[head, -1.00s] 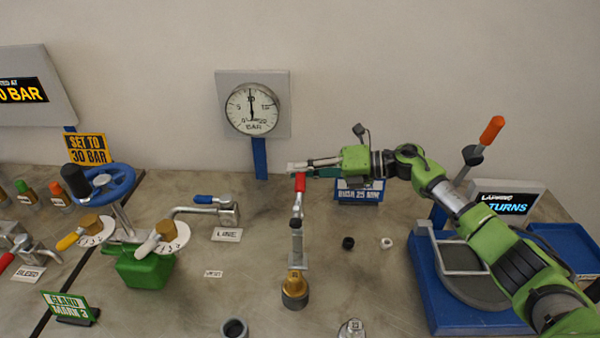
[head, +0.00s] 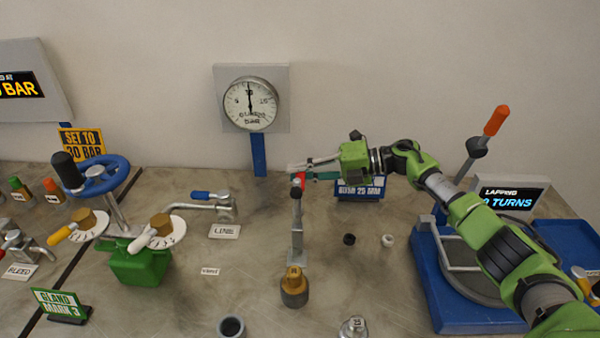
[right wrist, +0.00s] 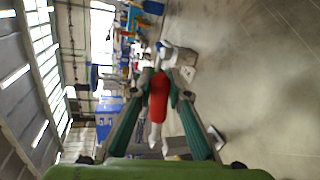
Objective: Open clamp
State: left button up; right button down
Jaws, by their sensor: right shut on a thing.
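The clamp (head: 297,228) stands on the bench in the middle of the head view. It has a grey upright, and a brass-coloured piece (head: 294,276) in a dark round base sits at its foot. Its red handle (head: 296,192) is at the top, and my right gripper (head: 298,177) is there, shut on it. In the right wrist view the red handle (right wrist: 158,95) lies between the two green fingers, its pale shank running toward the palm. The gripper hides part of the handle in the head view. My left gripper is not in view.
A pressure gauge (head: 250,103) is behind the clamp. A blue-handled line valve (head: 222,207) stands to the left, near a green vessel (head: 138,263) with a blue handwheel. Black (head: 349,239) and white (head: 387,240) rings lie to the right. A blue lapping station (head: 450,310) stands under my right arm.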

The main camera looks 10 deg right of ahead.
jog(key=shift+f, duration=0.15)
jog(key=c, duration=1.9)
grip_release()
jog(key=v, duration=0.7)
jog(key=shift+d, duration=0.25)
